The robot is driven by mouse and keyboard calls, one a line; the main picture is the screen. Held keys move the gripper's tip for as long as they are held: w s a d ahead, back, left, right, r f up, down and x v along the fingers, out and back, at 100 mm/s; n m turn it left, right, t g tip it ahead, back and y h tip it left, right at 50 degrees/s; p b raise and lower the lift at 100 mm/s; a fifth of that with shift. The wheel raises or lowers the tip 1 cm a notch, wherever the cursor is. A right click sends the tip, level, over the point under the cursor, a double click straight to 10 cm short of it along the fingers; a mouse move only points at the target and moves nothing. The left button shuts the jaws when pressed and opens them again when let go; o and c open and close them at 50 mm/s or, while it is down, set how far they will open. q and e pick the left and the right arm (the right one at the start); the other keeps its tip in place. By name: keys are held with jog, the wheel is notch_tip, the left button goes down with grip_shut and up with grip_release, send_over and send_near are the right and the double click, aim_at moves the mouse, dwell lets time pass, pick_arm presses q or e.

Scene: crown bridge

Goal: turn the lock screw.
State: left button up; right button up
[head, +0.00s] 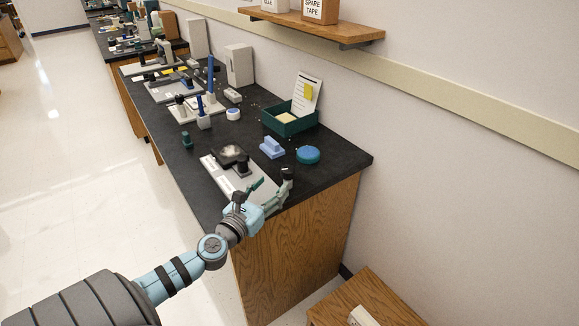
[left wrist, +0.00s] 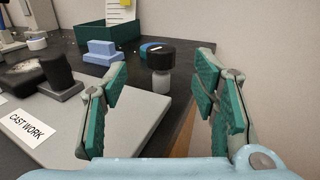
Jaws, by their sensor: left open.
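The lock screw appears to be the black round knob on a short grey post (left wrist: 160,56), at the right end of the pale grey plate (left wrist: 120,122). The knob also shows in the head view (head: 288,172), at the near end of the plate. My left gripper (head: 270,190) is open at the table's near edge. In the left wrist view its green-padded fingers (left wrist: 160,88) stand wide apart, with the knob seen between them and slightly beyond. I cannot tell that anything touches it. My right gripper is not in view.
A dark cast piece (head: 231,154) and a black block (head: 243,165) sit on the plate. A light blue stepped block (head: 272,148), a blue round container (head: 308,154) and a green tray (head: 284,124) stand behind. The wall is on the right.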

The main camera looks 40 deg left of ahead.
aim_at(285, 173)
pick_arm(q)
jog(key=w, duration=0.5)
jog(key=w+a, duration=0.1)
jog(key=w, duration=0.2)
jog(key=shift+w+f, duration=0.2)
jog(key=shift+w, duration=0.15)
jog(key=shift+w+a+r, duration=0.1)
jog(key=shift+w, duration=0.25)
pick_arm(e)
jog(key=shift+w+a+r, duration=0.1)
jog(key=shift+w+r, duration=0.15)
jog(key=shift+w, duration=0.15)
pick_arm(q)
jog(key=shift+c, duration=0.4)
jog(key=c, duration=1.1)
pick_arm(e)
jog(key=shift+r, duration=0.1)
pick_arm(q)
jog(key=shift+y+p, duration=0.3)
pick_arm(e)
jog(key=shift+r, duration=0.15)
